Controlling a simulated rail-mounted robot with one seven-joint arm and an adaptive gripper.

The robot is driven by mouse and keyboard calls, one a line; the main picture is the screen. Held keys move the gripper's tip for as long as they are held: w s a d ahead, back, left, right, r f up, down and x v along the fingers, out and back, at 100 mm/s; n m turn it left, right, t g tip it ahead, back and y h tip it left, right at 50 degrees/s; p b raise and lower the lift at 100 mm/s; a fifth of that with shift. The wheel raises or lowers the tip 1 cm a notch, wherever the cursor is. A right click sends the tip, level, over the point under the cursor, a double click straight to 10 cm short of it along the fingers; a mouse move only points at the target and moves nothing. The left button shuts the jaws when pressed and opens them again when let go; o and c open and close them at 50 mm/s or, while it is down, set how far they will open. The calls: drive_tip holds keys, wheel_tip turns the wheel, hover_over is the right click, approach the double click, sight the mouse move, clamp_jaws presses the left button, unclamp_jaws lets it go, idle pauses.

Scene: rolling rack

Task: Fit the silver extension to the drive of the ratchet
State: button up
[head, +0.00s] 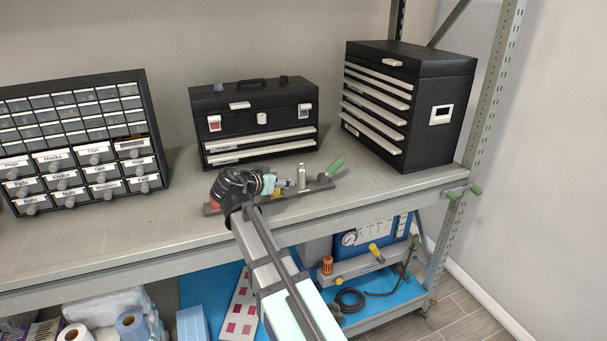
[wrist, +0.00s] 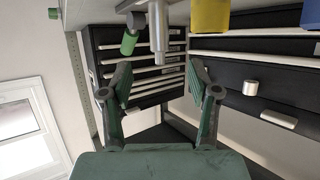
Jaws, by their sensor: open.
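The silver extension (head: 302,177) stands upright on the shelf, just right of my gripper (head: 268,184) in the head view. In the wrist view the silver extension (wrist: 159,28) shows upside down, beyond the gap between the fingertips and not touching them. My gripper (wrist: 160,72) is open and empty, with its fingers apart. A green handle (head: 335,166) shows right of the extension; a green handle end (wrist: 129,42) is also in the wrist view. It seems to be the ratchet's, but its head and drive cannot be made out.
A low dark holder (head: 318,186) lies around the extension's base. Yellow (wrist: 210,14) and blue (wrist: 257,12) pieces stand nearby. Behind are a black toolbox (head: 262,92), a tall drawer chest (head: 417,83) and a parts cabinet (head: 88,110). The shelf (head: 185,215) is clear at front left.

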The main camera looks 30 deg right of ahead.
sight(299, 176)
drive_tip(key=p+x, duration=0.2)
drive_tip(key=x, duration=0.5)
drive_tip(key=shift+w, duration=0.1)
drive_tip(key=p+x, duration=0.3)
drive_tip(key=x, duration=0.1)
drive_tip(key=shift+w+d, duration=0.1)
drive_tip(key=shift+d, duration=0.3)
drive_tip(key=shift+w+d+f, duration=0.1)
drive_tip(key=shift+d+f, duration=0.1)
drive_tip(key=shift+f, duration=0.1)
clamp_jaws()
